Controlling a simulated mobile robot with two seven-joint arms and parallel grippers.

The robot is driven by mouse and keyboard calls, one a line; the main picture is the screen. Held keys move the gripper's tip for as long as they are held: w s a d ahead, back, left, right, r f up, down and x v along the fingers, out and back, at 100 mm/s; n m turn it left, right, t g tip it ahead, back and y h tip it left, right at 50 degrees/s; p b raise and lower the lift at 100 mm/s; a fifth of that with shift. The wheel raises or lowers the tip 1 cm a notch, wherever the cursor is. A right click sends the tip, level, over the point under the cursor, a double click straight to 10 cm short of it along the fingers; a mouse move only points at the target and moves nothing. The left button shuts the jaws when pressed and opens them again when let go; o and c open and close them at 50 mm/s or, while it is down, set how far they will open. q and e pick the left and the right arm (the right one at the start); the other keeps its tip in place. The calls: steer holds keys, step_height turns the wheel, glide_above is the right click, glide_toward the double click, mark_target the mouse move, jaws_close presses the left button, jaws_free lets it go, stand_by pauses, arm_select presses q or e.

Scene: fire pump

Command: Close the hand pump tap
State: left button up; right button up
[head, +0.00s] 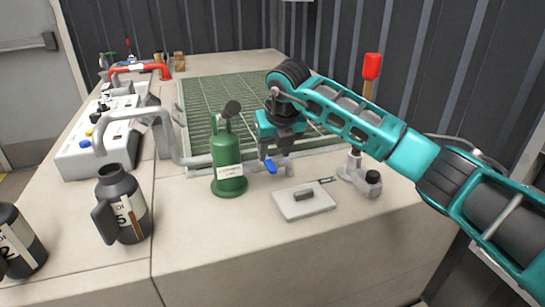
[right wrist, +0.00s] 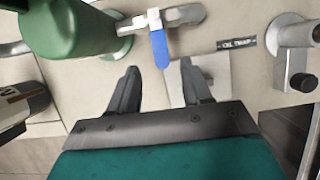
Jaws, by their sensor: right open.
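A metal tap (head: 281,162) with a blue lever (head: 270,166) stands on the counter just right of a green canister (head: 228,165) with a black knob. In the right wrist view the tap (right wrist: 182,16) lies ahead of my fingers, and its blue lever (right wrist: 159,46) points back toward the gap between them. My right gripper (head: 279,150) points down over the tap and partly hides it. In the right wrist view my right gripper (right wrist: 158,76) is open, with nothing between its fingers. The lever tip looks a little beyond the fingertips. My left gripper is not in view.
A metal fitting with a black knob (head: 372,177) stands to the right. A green grate (head: 200,95) lies behind.

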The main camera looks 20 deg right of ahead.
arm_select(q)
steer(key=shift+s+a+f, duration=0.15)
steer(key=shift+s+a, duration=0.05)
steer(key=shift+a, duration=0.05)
arm_select(e)
steer(key=v, duration=0.8)
steer(key=shift+r, duration=0.15)
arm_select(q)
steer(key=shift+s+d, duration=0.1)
arm_select(e)
steer(key=shift+s, duration=0.1)
